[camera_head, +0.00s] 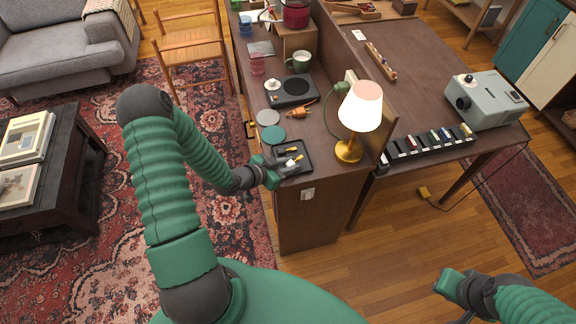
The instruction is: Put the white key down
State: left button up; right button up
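A small white piece that looks like the white key (290,163) shows at the tips of my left gripper (287,167), over the black tray (306,166) on the near end of the narrow brown counter. A yellow bit shows at its right end, and another small yellow item (292,150) is in the tray just behind it. The fingers are too small to tell whether they are closed on the white piece, or whether it touches the tray floor. My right gripper (458,298) is at the lower right, over the wood floor, away from the counter; its finger gap is unclear.
A gold lamp with a white shade (361,106) stands right of the tray. Green (274,135) and grey (268,117) discs, an orange item (299,115) and a black hotplate (292,90) lie behind it. A lower desk with a grey machine (486,99) is at right.

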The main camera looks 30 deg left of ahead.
pick_arm(q)
jog(key=shift+o, duration=0.7)
jog(key=shift+s+d+f+g, duration=0.15)
jog(key=shift+s+f, duration=0.15)
jog(key=shift+f, duration=0.15)
jog(key=shift+s+d+f+g, duration=0.15)
jog(key=shift+s+f, duration=0.15)
jog(key=shift+f, duration=0.15)
jog(key=shift+r+p, duration=0.3)
jog(key=shift+r, duration=0.05)
jog(key=shift+a+r+p, duration=0.15)
jog(key=shift+r+p, duration=0.15)
jog(key=shift+r, duration=0.1)
jog(key=v, duration=0.3)
jog(key=shift+s+a, duration=0.1)
jog(key=shift+a, duration=0.25)
jog(key=v, duration=0.8)
jog(key=s+d+r+n+g+y, duration=0.1)
jog(key=d+r+g, duration=0.3)
jog(key=d, duration=0.3)
jog(key=s+d+r+n+g+y, duration=0.2)
jog(key=d+r+g, duration=0.1)
jog(key=d, duration=0.5)
jog(key=shift+d+r+g+y, duration=0.2)
jog(key=shift+r+g+y, duration=0.15)
jog(key=shift+g, duration=0.35)
pick_arm(e)
jog(key=shift+w+d+r, duration=0.15)
jog(key=shift+w+r, duration=0.3)
jog(key=shift+w, duration=0.1)
